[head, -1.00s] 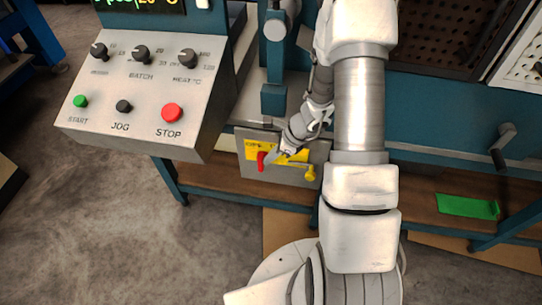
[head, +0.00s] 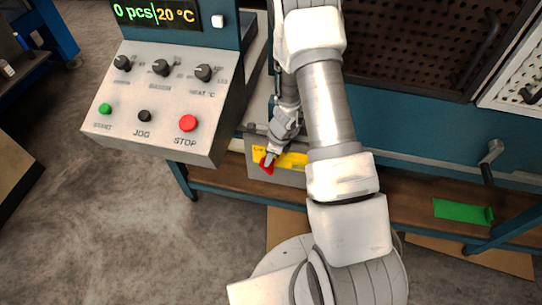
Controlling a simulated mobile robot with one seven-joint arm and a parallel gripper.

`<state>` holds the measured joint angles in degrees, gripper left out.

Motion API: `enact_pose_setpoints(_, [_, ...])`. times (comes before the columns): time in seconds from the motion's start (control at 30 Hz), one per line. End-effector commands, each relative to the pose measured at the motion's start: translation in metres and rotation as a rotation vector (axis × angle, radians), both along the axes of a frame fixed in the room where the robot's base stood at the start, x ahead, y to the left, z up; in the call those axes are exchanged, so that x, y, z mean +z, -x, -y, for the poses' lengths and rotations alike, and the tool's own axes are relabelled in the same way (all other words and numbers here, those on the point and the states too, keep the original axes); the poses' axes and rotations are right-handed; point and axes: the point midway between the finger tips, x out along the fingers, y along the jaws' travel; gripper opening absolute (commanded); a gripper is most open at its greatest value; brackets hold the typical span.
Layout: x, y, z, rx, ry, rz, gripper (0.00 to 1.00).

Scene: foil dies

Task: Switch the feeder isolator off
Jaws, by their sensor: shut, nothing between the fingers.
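The feeder isolator is a grey box (head: 290,178) with a yellow plate (head: 294,160) and a red handle (head: 267,168), low on the machine front below the sloped control panel. My gripper (head: 269,160) is shut and empty, with its tips right at the red handle. They overlap the handle's upper part in the picture, and I cannot tell if they touch it. The handle looks slightly tilted. My arm hides the right part of the box.
The control panel (head: 160,90) with knobs and START, JOG and STOP (head: 188,123) buttons overhangs at left of the box. Its display (head: 156,14) reads 0 pcs, 20 °C. A crank handle (head: 490,160) and a green piece (head: 463,212) are at right.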

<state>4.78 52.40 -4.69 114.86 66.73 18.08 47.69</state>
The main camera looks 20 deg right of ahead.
Motion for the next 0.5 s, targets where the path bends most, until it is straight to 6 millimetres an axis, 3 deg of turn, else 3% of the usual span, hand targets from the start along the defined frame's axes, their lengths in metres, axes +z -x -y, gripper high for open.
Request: enact_pose_setpoints(0.5, [-0.003,-0.013,-0.023,0.001,-0.002,0.002,0.00])
